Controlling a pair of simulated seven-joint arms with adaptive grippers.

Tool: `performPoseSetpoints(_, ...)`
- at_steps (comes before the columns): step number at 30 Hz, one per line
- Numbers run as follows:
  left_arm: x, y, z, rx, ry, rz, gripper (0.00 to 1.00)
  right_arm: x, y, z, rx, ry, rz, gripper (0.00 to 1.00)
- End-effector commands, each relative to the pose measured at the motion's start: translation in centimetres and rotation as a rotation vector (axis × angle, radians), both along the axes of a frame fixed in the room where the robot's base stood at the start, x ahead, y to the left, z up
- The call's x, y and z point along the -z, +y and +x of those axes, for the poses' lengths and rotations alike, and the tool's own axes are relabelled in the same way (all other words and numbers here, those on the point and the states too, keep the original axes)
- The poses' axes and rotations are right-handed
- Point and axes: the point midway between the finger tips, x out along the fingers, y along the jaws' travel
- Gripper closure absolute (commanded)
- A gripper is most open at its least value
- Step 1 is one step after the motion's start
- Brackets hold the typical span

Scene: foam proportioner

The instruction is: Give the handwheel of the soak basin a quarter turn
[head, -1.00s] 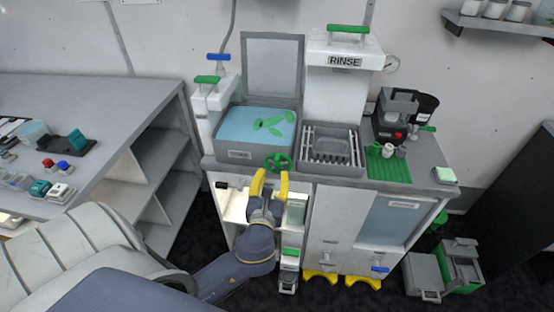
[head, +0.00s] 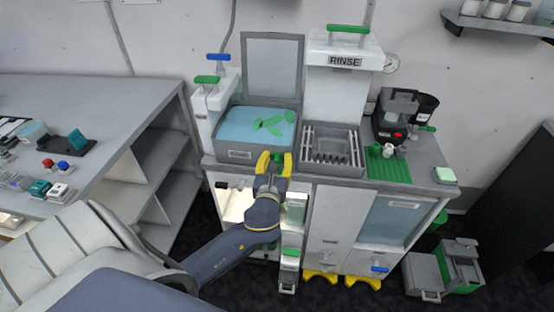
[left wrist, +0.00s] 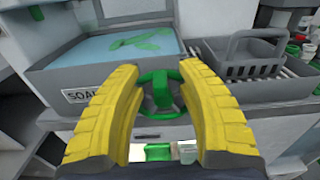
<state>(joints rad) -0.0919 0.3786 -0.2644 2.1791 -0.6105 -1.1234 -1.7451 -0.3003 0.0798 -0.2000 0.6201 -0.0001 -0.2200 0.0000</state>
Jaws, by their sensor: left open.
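The soak basin (head: 229,144) is a grey open-lidded tub with blue liquid and green leaf-like shapes in it, at the left of the counter; it also shows in the left wrist view (left wrist: 60,60). Its green handwheel (left wrist: 160,93) sits on the front face. In the head view the wheel is mostly hidden behind my fingers. My left gripper (head: 275,160) has yellow fingers, open on either side of the handwheel. In the left wrist view the fingers (left wrist: 158,100) stand left and right of the wheel's hub; I cannot tell whether they touch it. My right gripper is not in view.
The rinse station (head: 340,100) with a grey basket (head: 343,150) stands right of the basin. A green mat (head: 388,165) and a black machine (head: 398,110) are farther right.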

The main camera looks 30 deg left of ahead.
Motion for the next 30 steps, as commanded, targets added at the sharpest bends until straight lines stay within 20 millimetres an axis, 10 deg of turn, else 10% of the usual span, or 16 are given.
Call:
performPoseSetpoints(11, 0.00, -0.02, -0.04, 0.000, 0.000, 0.000, 1.00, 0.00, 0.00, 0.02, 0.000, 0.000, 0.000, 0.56)
performPoseSetpoints(30, -0.13, 0.44, -0.26, -0.001, -0.054, -0.106, 1.00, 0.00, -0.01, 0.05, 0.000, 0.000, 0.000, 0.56)
